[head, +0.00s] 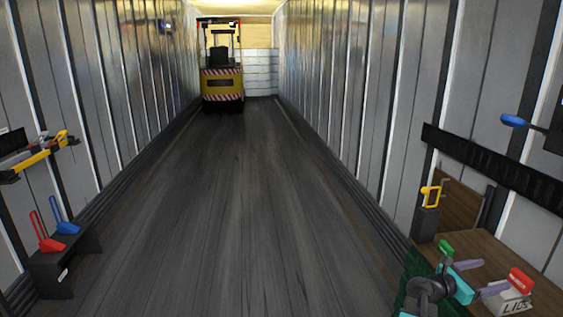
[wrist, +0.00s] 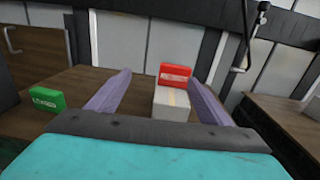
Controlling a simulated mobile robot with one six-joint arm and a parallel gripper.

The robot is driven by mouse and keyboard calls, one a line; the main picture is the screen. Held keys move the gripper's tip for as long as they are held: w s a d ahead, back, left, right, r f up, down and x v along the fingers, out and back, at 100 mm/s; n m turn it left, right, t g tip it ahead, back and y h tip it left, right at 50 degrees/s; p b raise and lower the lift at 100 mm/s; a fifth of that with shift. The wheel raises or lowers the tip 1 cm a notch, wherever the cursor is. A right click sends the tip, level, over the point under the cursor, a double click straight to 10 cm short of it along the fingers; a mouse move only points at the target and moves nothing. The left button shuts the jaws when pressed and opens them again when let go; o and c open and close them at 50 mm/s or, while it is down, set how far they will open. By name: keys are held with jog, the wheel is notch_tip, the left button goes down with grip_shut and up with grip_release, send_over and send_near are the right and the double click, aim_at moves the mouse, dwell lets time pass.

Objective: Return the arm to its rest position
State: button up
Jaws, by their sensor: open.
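My gripper (head: 495,273) is at the lower right of the head view, low over a brown wooden bench top (head: 487,252). Its teal body and two purple fingers show. In the wrist view my gripper (wrist: 158,77) has its fingers spread wide with nothing held between them. A pale box (wrist: 171,104) with a red box (wrist: 174,73) above it shows beyond and between the fingers, apart from them. A green box (wrist: 47,98) stands left of the left finger. In the head view the pale box (head: 512,303) is marked "LIDS".
A yellow forklift (head: 221,82) stands far down the trailer; the floor (head: 235,200) before it is clear. Red (head: 45,240) and blue (head: 65,222) levers are at left. A yellow-handled thing (head: 430,195) and a blue-ended lever (head: 516,121) are by the right wall.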

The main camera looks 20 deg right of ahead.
jog(key=w+a+f+n+t+y, duration=0.2)
jog(key=w+a+f+t, duration=0.1)
jog(key=w+a+f, duration=0.7)
jog(key=w+a+f+n+t+y, duration=0.1)
jog(key=w+a+f+n+t, duration=0.1)
jog(key=w+a+f, duration=0.8)
jog(key=s+a+f+m+y+p, duration=0.1)
jog(key=s+a+f+m+y, duration=0.15)
jog(key=a+f, duration=0.6)
jog(key=s+a+f+m+y, duration=0.15)
jog(key=s+a+f, duration=0.35)
jog(key=a, duration=0.6)
jog(key=s+a+f+m+g+y, duration=0.2)
jog(key=s+a+f+m+y, duration=0.1)
jog(key=a, duration=0.6)
jog(key=s+a+f+m+g+y, duration=0.2)
jog(key=s+a+f+m+y, duration=0.2)
jog(key=s+a+m, duration=0.3)
jog(key=s+a+f+m+g+y, duration=0.2)
jog(key=s+a+f+m, duration=0.3)
jog(key=a, duration=0.6)
jog(key=s+y, duration=0.1)
jog(key=s, duration=0.1)
jog(key=shift+s+a+f+m+g+y+p, duration=0.15)
jog(key=shift+s+a+m+g+y+p, duration=0.15)
jog(key=shift+s+m, duration=0.1)
